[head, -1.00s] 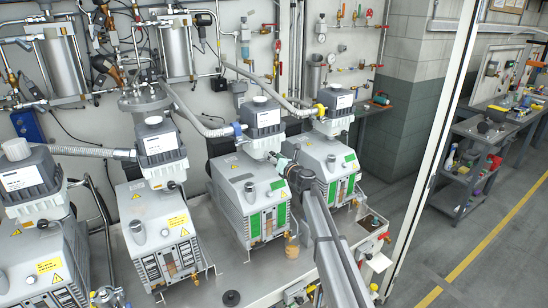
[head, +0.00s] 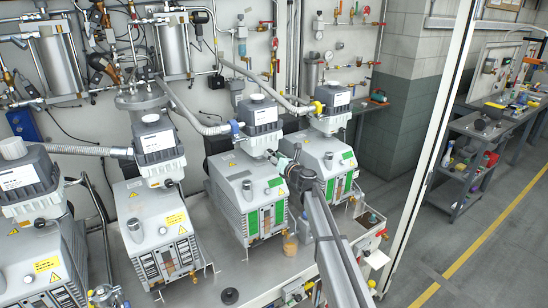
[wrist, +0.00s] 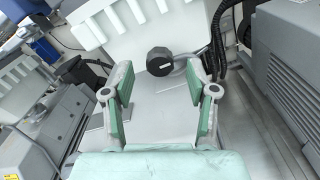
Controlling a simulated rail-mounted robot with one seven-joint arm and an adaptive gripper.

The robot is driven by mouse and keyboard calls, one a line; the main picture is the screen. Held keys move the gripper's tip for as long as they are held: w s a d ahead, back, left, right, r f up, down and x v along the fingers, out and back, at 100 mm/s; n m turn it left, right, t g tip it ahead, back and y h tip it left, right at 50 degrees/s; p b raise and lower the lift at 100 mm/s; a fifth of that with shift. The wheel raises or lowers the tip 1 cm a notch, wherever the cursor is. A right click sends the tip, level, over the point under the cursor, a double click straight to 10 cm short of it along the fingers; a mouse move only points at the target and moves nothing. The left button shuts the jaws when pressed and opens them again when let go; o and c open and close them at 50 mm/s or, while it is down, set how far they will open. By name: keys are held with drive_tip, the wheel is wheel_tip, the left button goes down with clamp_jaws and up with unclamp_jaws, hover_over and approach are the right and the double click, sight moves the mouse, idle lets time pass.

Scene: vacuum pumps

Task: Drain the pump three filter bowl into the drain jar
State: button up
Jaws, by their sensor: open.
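The third pump from the left (head: 245,195), a grey box with green front panels, carries a grey filter housing (head: 263,118) with a white label. A small jar with amber content (head: 290,245) stands at its front right foot. My gripper (head: 284,163) is beside this pump's upper right, partly lost behind my arm. In the wrist view my gripper (wrist: 160,88) is open and empty. The filter bowl itself is not clearly seen.
The fourth pump (head: 325,160) stands close to the right, leaving a narrow gap for my arm. Black hoses (wrist: 220,40) pass right of the knob. Bench top is free between the second and third pumps.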

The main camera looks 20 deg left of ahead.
drive_tip(key=shift+s+d, duration=0.1)
drive_tip(key=v, duration=0.5)
drive_tip(key=shift+s+d, duration=0.2)
drive_tip(key=shift+d, duration=0.15)
idle(0.4)
